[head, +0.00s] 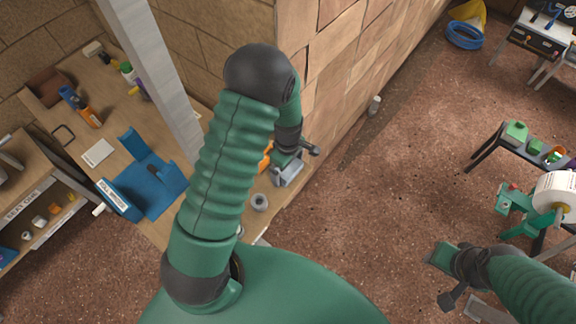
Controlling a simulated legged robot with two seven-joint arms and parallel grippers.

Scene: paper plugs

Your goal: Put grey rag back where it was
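I cannot make out a grey rag with certainty. My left gripper (289,170) hangs over the right edge of the wooden workbench (125,80), beside the brick wall. A pale grey shape shows at its end; I cannot tell whether it is part of the gripper or something held. My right gripper (442,258) is at the lower right, above the brown floor. It is seen from above, its fingers are unclear, and I see nothing certain in it. My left arm hides part of the bench.
On the bench are a blue holder (150,190), a grey ring (260,202), a white pad (98,152) and an orange item (265,157). A grey post (160,75) rises behind. A dark table (510,147) and a white roll (555,193) stand right. Middle floor is mostly clear.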

